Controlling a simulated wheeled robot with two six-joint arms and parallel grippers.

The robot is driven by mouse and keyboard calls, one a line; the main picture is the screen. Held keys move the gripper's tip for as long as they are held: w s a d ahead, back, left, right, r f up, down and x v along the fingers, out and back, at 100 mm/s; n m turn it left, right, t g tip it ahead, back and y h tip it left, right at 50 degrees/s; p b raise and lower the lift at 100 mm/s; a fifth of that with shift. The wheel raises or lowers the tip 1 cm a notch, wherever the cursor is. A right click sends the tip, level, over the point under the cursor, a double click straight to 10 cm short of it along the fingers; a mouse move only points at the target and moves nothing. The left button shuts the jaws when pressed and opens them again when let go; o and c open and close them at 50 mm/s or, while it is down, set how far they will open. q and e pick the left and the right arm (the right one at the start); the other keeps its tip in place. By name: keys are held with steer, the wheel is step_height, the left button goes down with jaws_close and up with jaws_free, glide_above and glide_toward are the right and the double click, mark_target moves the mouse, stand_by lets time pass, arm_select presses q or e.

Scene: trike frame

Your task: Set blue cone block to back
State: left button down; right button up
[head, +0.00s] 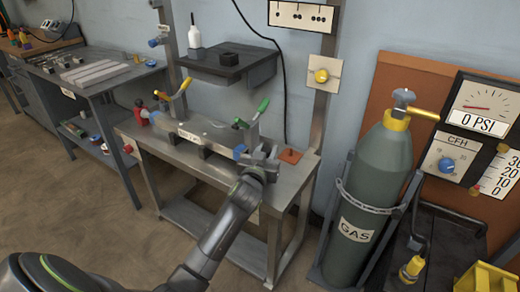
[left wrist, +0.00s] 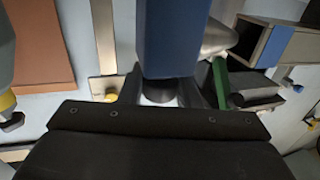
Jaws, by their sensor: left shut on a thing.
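My left gripper (head: 264,160) is at the right end of the metal bench, beside the fixture rail. In the left wrist view it is shut on a blue block (left wrist: 175,40), which I take as the blue cone block. The block fills the gap between the fingers and its far end runs out of the frame; its cone shape is not visible. In the head view the hand hides most of what it holds. A blue part (head: 240,152) shows just left of the hand, at the rail's end. My right gripper is not in view.
The long fixture rail (head: 195,133) has yellow and green handles (head: 263,105). An orange pad (head: 290,156) lies at the bench's right corner. A dark wall shelf (head: 228,64) is behind. A gas cylinder (head: 376,165) stands to the right. A side table (head: 90,72) holds blocks at left.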

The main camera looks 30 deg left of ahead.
arm_select(q)
steer(key=shift+d+f, duration=0.1)
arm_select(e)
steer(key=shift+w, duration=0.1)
arm_select(q)
steer(key=c, duration=1.4)
jaws_free()
steer(key=o, duration=0.3)
steer(key=shift+d, duration=0.25)
steer(key=shift+o, duration=0.2)
steer(key=shift+a, duration=0.1)
steer(key=shift+s, duration=0.25)
steer(key=s+d+p, duration=0.3)
steer(key=s, duration=1.3)
steer(key=shift+s, duration=0.3)
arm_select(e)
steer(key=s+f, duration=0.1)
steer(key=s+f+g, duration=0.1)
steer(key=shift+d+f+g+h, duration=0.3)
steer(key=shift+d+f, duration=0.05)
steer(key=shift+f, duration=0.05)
